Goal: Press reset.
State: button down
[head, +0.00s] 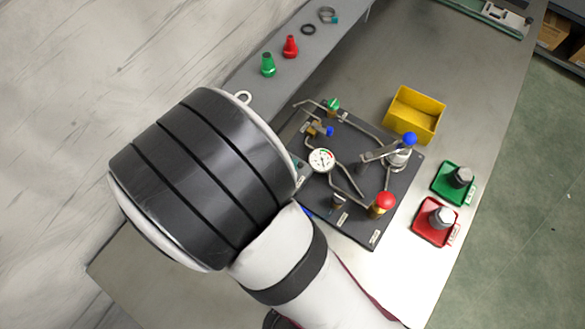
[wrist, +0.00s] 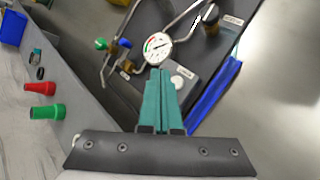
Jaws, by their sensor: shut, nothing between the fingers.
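The dark panel (head: 350,221) carries a pressure gauge (head: 321,160), pipes and valves. In the wrist view the gauge (wrist: 157,46) is just beyond my fingertips. A pale round button (wrist: 177,82) sits on the panel beside a small white label (wrist: 186,72), whose text is too small to read surely. My gripper (wrist: 161,72) has teal fingers, shut together with nothing between them. Its tips appear just left of the button and partly cover the panel there. I cannot tell whether they touch the panel. In the head view my arm hides most of the gripper and the button.
A red knob (head: 385,201), a blue-tipped lever (head: 409,139) and a green knob (head: 333,104) rise from the panel. A yellow bin (head: 414,114), a green tray (head: 449,194) and a red tray (head: 421,232) stand to the right. Red (head: 290,47) and green (head: 268,65) cones stand behind.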

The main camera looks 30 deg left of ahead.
notch_tip(320, 180, up, 3)
jog(key=shift+r, duration=0.1)
dwell(0.8)
